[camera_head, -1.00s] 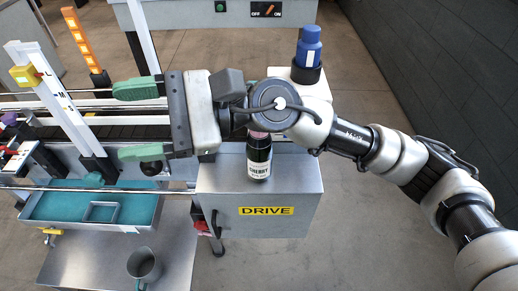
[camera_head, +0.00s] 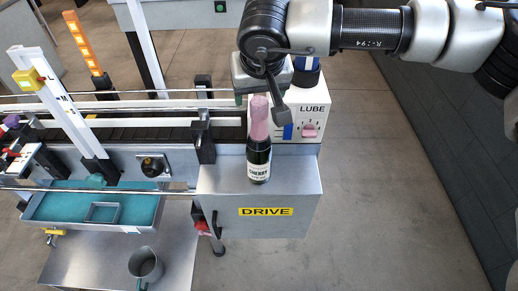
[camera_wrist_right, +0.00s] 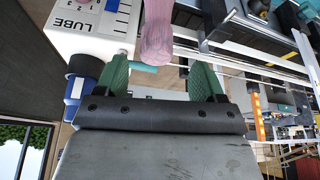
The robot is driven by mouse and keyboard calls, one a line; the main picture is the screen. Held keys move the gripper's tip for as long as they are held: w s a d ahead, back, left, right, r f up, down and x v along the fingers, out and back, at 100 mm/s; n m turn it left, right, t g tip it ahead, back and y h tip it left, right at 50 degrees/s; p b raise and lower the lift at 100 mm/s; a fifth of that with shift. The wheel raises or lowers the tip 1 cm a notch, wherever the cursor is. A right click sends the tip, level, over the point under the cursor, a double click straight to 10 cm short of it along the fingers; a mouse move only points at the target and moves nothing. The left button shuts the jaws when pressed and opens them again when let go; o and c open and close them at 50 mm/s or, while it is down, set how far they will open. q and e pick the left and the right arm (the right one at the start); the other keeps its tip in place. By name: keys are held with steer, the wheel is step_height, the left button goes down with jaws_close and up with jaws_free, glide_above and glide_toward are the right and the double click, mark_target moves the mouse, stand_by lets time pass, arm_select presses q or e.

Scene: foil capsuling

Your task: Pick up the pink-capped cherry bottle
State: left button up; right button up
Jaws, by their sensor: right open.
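The cherry bottle (camera_head: 258,163) is dark with a white label and a long pink foil cap (camera_head: 259,118). It stands upright on the grey DRIVE box. My right gripper (camera_wrist_right: 160,65) is open, with green fingers spread apart. In the right wrist view the pink cap (camera_wrist_right: 156,38) shows at the top, across the gap between the fingers and apart from both. In the head view the right gripper is just behind and above the cap, its fingers mostly hidden by the wrist. My left gripper is not in view.
A white LUBE box (camera_head: 312,122) stands right behind the bottle, with a blue-capped bottle (camera_head: 306,76) partly hidden by my arm. Conveyor rails (camera_head: 120,112) run to the left. A teal tray (camera_head: 70,208) and a grey mug (camera_head: 145,264) are at the lower left.

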mark_target(260, 102)
steer(key=shift+w+d+f+p, duration=0.1)
steer(key=shift+w+f+p, duration=0.1)
steer(key=shift+f+p, duration=0.35)
steer(key=p+x, duration=0.1)
steer(key=x, duration=0.2)
steer(key=shift+d+f+p, duration=0.15)
steer(key=shift+f+p, duration=0.15)
steer(key=shift+f, duration=0.05)
steer(key=shift+w+f, duration=0.2)
steer(key=shift+f, duration=0.1)
jaws_close()
steer(key=shift+r, duration=0.15)
